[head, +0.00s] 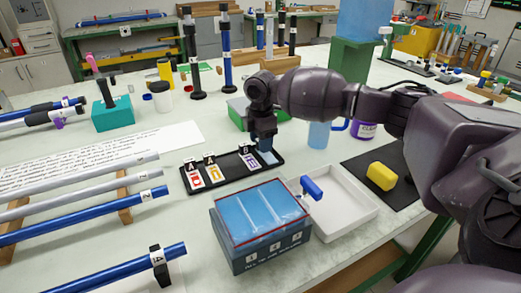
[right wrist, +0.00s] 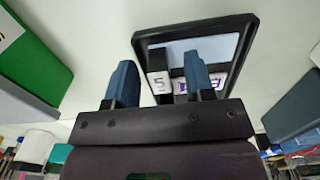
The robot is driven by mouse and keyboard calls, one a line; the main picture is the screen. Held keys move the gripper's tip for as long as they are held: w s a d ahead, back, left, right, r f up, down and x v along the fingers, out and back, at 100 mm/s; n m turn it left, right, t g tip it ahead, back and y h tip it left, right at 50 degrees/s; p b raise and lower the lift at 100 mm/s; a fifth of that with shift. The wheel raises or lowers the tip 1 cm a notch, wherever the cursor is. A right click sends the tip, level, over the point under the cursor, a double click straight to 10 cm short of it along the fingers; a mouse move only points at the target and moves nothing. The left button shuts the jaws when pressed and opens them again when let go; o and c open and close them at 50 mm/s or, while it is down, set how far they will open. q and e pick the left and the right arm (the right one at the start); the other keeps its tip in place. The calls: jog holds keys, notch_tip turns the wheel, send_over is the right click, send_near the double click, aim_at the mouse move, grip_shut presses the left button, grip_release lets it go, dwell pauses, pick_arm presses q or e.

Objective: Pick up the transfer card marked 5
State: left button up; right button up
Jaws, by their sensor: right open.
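A black tray (head: 220,180) lies on the table in the head view, with several small cards in a row. A red-marked card (head: 195,177) and a yellow-marked card (head: 213,172) are at its left. A purple-marked card (head: 249,160) is farther right, close to my right gripper. In the right wrist view a card marked 5 (right wrist: 159,87) shows in the tray (right wrist: 141,41), with a purple mark beside it partly behind one finger. My right gripper (right wrist: 160,80) is open, its two blue fingertips in front of the card; contact cannot be told. My left gripper is not seen.
A blue-topped box (head: 265,262) and a white tray (head: 362,215) with a blue-handled thing stand in front. A yellow block (head: 381,176) rests on a black mat. Blue and grey rods (head: 90,215) lie at left. A teal block (head: 112,115) stands behind.

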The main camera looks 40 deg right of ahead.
jog(key=shift+c, duration=0.3)
grip_shut()
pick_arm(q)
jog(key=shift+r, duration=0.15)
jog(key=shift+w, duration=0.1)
pick_arm(e)
jog(key=shift+r, duration=0.1)
